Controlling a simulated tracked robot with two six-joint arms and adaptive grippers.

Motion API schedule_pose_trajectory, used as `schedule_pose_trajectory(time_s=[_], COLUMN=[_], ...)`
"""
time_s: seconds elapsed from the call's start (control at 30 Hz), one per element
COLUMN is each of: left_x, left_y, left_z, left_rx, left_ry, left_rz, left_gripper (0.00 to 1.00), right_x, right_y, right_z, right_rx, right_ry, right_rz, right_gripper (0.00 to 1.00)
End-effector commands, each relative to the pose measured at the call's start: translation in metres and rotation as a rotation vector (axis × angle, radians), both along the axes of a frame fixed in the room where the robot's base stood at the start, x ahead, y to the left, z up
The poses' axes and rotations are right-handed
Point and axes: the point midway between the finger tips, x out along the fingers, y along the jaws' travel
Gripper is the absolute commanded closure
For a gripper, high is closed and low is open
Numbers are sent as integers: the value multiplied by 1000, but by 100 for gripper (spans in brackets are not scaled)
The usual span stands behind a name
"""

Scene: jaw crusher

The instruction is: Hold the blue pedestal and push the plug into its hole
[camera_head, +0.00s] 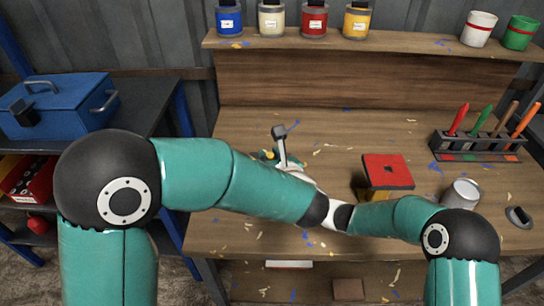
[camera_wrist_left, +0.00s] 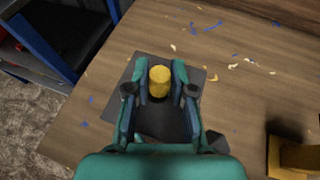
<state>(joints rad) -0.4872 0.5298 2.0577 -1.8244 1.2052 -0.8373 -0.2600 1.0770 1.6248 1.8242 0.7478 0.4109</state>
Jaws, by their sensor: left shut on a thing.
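In the left wrist view, my left gripper (camera_wrist_left: 159,84) is shut, with its two fingers on either side of the blue pedestal (camera_wrist_left: 142,88), of which only blue parts show. A yellow cylinder, which looks like the plug (camera_wrist_left: 160,82), stands upright between the fingertips. How deep it sits and the hole itself are hidden. In the head view my left arm covers most of this spot; a bit of blue and yellow shows beside a grey upright part. My right arm reaches in from the right and meets my left arm in the picture; its gripper is hidden.
A dark grey plate (camera_wrist_left: 205,75) lies under the gripper. A red-topped block (camera_head: 388,170) with a dark hole, a metal can (camera_head: 463,193) and a tool rack (camera_head: 480,143) stand to the right. Paint pots line the back shelf (camera_head: 400,40). A blue toolbox (camera_head: 60,105) is at left.

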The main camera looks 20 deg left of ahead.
Motion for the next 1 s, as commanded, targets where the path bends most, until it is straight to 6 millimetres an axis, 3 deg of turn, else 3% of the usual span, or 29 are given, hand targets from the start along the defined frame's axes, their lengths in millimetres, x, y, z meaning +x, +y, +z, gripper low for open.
schedule_pose_trajectory(time_s=[0.1,0.43,1.0], left_x=[0,0,0], left_y=[0,0,0], left_z=[0,0,0], left_rx=[0,0,0], left_ry=[0,0,0], left_rz=[0,0,0], left_gripper=[92,92,92], right_x=[0,0,1], right_y=[0,0,-1], right_z=[0,0,0], right_rx=[0,0,0], right_ry=[0,0,-1], right_rz=[0,0,-2], right_gripper=[0,55,57])
